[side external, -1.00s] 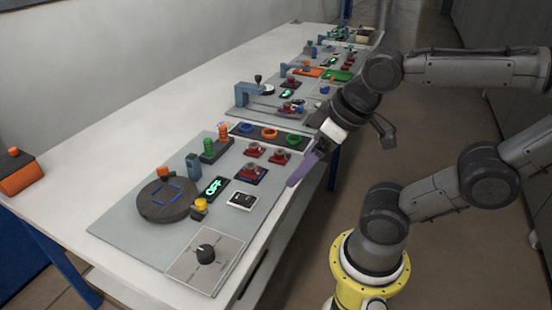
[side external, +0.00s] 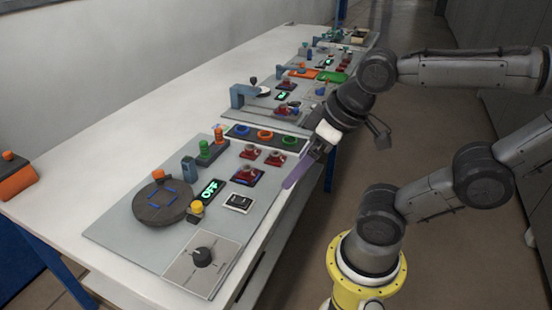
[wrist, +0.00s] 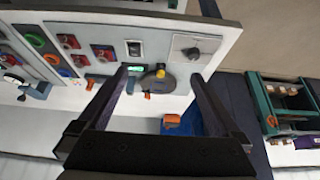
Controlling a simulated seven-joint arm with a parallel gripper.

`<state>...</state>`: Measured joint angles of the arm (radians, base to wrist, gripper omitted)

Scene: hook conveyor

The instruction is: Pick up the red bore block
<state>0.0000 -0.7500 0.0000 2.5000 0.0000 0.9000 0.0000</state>
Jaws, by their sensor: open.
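Three red blocks with grey round tops sit on the near grey panel in the side view: one at the back left (side external: 250,152), one to its right (side external: 275,157) and one in front on a dark plate (side external: 247,176). I cannot tell which is the red bore block. Red blocks also show at the upper left of the wrist view (wrist: 69,42). My gripper (side external: 296,174) hangs beside the panel's right edge, apart from the blocks. In the wrist view my gripper (wrist: 160,76) has its fingers wide apart with nothing held between them.
The near panel (side external: 125,227) also carries a dark round turntable (side external: 150,210), a knob (side external: 202,257), green and orange posts and a tray of coloured rings (side external: 236,130). More stations stand farther back. The white table (side external: 110,140) is clear behind the panel.

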